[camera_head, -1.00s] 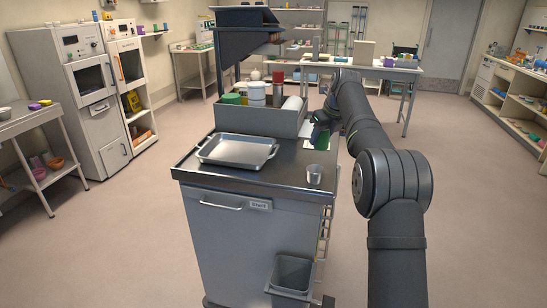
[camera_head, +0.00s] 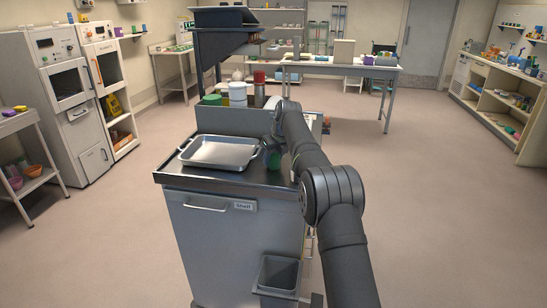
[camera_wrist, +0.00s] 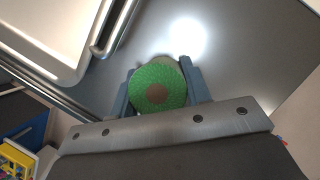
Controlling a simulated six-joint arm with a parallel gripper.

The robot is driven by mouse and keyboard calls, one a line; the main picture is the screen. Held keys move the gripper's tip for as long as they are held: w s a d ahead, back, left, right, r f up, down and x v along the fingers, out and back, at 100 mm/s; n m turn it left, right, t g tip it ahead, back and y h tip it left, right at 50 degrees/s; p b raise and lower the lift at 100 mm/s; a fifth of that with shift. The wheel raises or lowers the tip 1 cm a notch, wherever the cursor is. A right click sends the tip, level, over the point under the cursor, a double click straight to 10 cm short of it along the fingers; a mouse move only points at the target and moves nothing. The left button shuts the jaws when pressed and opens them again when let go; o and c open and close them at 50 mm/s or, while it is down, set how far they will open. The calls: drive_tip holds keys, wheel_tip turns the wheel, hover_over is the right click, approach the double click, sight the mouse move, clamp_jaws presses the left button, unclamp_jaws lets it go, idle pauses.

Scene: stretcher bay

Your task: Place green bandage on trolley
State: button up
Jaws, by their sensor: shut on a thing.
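The green bandage (camera_wrist: 158,88) is a round roll with a brown core, seen end-on in the wrist view. My gripper (camera_wrist: 164,92) is shut on it, with a blue finger on either side. In the head view the bandage (camera_head: 274,160) shows as a small green patch, partly covered by my arm. It is over the front right part of the trolley's dark steel top (camera_head: 225,184), right of the tray. I cannot tell whether it touches the top.
A metal tray (camera_head: 219,153) lies on the trolley's left part, close to the bandage. A grey bin holding containers, including a white jar (camera_head: 238,92) and a red-capped bottle (camera_head: 259,77), stands behind. An open waste bin (camera_head: 278,275) hangs at the front. The steel cup is not visible in the head view.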

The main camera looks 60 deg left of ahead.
drive_tip(key=shift+f, duration=0.15)
drive_tip(key=o, duration=1)
drive_tip(key=v, duration=1.2)
